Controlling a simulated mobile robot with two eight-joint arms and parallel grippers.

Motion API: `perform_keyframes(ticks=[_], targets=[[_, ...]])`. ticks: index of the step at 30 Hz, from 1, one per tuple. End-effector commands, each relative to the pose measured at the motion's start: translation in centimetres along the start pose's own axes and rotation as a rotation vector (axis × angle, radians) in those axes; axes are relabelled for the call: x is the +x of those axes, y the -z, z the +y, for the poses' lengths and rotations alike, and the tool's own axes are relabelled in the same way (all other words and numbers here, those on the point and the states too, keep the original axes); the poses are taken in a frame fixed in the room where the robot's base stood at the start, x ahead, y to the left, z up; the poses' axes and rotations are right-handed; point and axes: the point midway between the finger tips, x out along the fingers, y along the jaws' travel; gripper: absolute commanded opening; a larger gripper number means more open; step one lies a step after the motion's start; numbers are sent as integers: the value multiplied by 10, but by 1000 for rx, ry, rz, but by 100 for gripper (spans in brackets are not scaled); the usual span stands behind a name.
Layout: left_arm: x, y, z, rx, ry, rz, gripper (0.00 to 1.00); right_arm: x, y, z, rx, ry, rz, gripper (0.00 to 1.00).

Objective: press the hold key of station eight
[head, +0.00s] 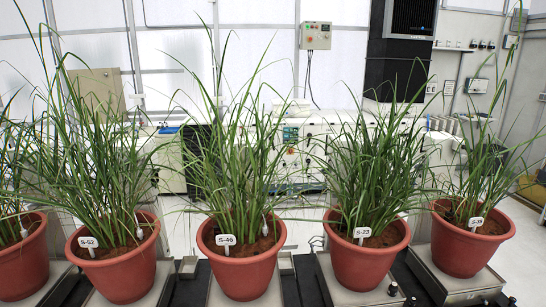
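Several terracotta pots with tall grassy plants stand in a row on grey weighing plates. The labels read S-52 on one pot (118,275), S-46 on another (243,270) and S-23 on a third (366,262). The right pot (470,245) has a label too small to read surely, on its own plate (470,287). Another pot (22,262) is cut off at the left edge. Small dark knob-like parts (392,289) show at the front right. I cannot tell which station is eight or make out its hold key. Neither gripper is in view.
Small grey boxes (188,266) sit between the plates on a dark bench. Leaves spread widely and overlap between pots. Behind, white machinery (320,135) stands across a pale floor. A control box (315,36) hangs on the back wall.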

Motion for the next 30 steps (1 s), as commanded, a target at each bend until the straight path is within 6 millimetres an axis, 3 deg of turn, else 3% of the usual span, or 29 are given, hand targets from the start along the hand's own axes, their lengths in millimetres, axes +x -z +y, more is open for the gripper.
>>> perform_keyframes(ticks=[2, 16, 30], targets=[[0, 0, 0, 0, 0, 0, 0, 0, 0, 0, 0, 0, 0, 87], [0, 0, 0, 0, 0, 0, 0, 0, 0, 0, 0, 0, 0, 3], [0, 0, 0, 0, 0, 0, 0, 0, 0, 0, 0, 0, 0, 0]])
